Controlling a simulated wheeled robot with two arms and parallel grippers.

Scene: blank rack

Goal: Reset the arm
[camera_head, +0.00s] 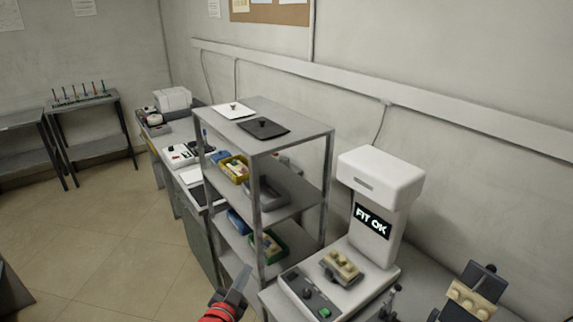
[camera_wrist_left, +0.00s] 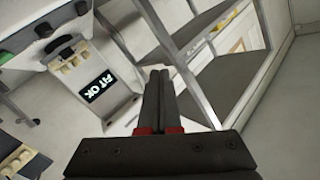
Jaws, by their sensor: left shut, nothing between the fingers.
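My left gripper (camera_head: 238,285) comes in at the bottom of the head view, in front of the grey metal rack (camera_head: 270,147). Its dark fingers are together and hold nothing. The left wrist view shows the closed fingers (camera_wrist_left: 160,80) pointing toward the rack posts (camera_wrist_left: 178,62), with a gap that I cannot judge. A red part of my arm shows just below the gripper in the head view.
A white machine (camera_head: 380,190) reading "FIT OK" stands right of the rack, a beige part (camera_head: 340,267) on its base. Bins (camera_head: 234,168) fill rack shelves; a white plate (camera_head: 233,110) and black plate (camera_head: 263,128) lie on top. Open floor (camera_head: 130,240) is at left.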

